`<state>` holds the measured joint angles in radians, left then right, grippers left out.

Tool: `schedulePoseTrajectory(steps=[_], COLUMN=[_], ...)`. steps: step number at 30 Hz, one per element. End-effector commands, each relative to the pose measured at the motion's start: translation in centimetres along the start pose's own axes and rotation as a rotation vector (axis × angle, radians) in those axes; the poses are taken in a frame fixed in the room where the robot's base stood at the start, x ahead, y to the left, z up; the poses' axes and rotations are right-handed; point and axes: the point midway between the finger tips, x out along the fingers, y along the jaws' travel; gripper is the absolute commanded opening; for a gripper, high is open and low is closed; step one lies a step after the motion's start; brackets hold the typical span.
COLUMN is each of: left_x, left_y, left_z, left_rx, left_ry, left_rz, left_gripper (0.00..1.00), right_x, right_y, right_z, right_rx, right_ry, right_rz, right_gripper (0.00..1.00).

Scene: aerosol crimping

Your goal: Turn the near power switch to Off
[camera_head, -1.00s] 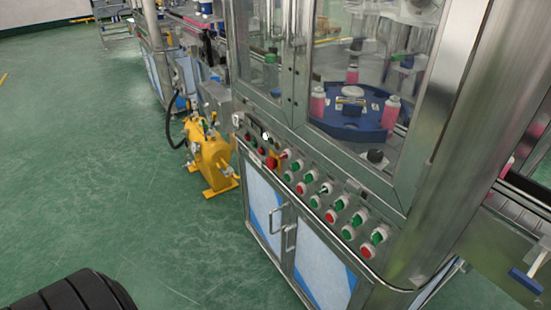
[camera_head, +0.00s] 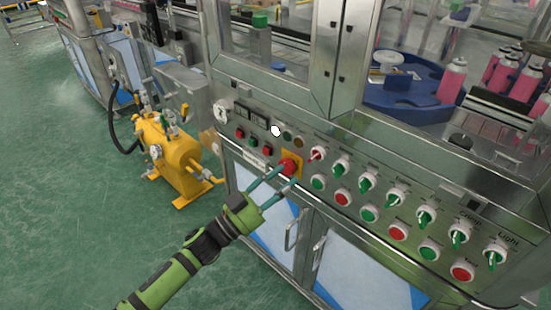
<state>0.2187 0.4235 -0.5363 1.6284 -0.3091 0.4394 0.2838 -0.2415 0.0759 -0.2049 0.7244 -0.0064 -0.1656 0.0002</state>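The control panel (camera_head: 372,225) of the near machine slopes across the middle of the head view. A small red-handled rotary switch (camera_head: 317,154) sits at the left end of its upper row; its label is too small to read, so I cannot tell for sure that it is the power switch. My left gripper (camera_head: 281,177) reaches up from the lower left, its two thin fingers apart and empty. The fingertips are at or just in front of the red emergency-stop button (camera_head: 289,167) on its yellow plate, left of and below the red-handled switch. Contact is unclear. My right gripper is out of view.
Several green-handled switches (camera_head: 367,182) and red and green push buttons (camera_head: 398,232) continue rightward. A white round spot (camera_head: 275,131) shows above the stop button. Door handles (camera_head: 292,234) stick out below the panel. A yellow pump unit (camera_head: 170,155) stands left on open green floor.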

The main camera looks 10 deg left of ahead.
Motion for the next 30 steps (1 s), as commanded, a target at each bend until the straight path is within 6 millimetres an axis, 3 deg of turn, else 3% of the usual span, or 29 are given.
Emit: schedulePoseTrajectory(steps=[11,16,24,25,27,28,30], left_x=[5.4,6.7,6.8,6.8,6.8,6.8,6.8], left_y=[-0.1,-0.1,-0.1,-0.1,-0.1,-0.1,-0.1], left_z=[-0.2,-0.1,0.0,0.0,0.0,0.0,0.0], left_rx=[0.0,-0.001,0.0,0.0,0.0,-0.001,0.0], left_ry=[0.002,0.001,0.0,0.0,0.0,-0.001,-0.001], left_rz=[-0.001,-0.001,-0.001,-0.001,-0.001,-0.001,-0.001], left_gripper=[0.4,0.4,0.4,0.36,0.08,0.0,0.0], right_x=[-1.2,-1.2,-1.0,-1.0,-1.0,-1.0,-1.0], right_y=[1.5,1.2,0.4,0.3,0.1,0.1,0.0], right_z=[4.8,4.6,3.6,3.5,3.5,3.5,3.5], right_rx=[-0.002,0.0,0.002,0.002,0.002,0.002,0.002], right_ry=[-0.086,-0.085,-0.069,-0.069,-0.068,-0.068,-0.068], right_rz=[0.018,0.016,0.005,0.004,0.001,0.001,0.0], right_gripper=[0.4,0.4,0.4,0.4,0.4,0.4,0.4])
